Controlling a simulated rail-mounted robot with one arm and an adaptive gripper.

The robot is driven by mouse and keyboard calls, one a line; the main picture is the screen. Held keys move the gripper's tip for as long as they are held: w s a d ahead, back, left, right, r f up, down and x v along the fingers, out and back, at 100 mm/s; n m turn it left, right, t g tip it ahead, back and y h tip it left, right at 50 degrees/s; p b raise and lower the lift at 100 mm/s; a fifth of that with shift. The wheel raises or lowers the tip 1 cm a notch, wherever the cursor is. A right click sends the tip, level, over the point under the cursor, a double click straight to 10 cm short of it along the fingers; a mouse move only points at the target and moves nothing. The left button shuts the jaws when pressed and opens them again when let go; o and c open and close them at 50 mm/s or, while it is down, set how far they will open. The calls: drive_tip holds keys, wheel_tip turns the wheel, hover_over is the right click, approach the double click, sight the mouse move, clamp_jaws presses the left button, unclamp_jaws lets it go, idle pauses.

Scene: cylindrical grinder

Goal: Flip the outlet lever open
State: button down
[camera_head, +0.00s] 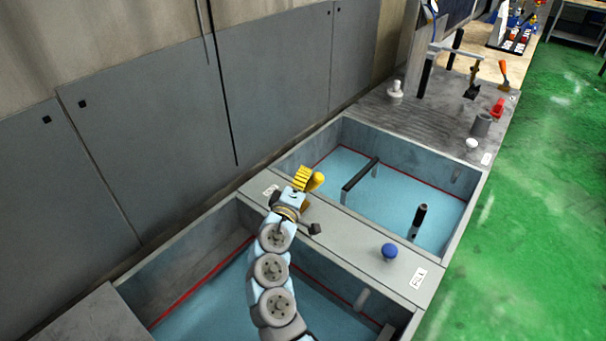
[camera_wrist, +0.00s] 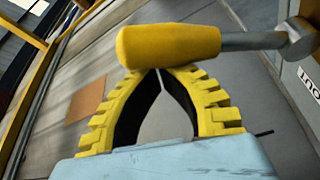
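The outlet lever has a smooth yellow handle (camera_wrist: 170,45) on a grey metal shaft (camera_wrist: 255,41) ending in a rounded joint at the right of the wrist view. A label (camera_wrist: 306,84) partly reading "OUT" is at the right edge. In the head view the yellow handle (camera_head: 316,182) sits right beside my gripper (camera_head: 303,174), at the far end of the ledge between the two basins. In the wrist view my gripper (camera_wrist: 160,72) has its yellow ridged fingers brought together at the tips. The handle lies across the tips and hides their ends. Whether they touch it is unclear.
Basins lie on both sides of the grey ledge (camera_head: 345,240). A blue knob (camera_head: 389,252) stands near its front end. A black bar (camera_head: 360,178) and a black upright post (camera_head: 419,218) are in the far basin. Grey wall panels (camera_head: 230,90) rise behind the gripper.

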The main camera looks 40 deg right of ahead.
drive_tip(key=shift+d, duration=0.1)
wheel_tip(320, 180, up, 10)
idle(0.4)
idle(0.5)
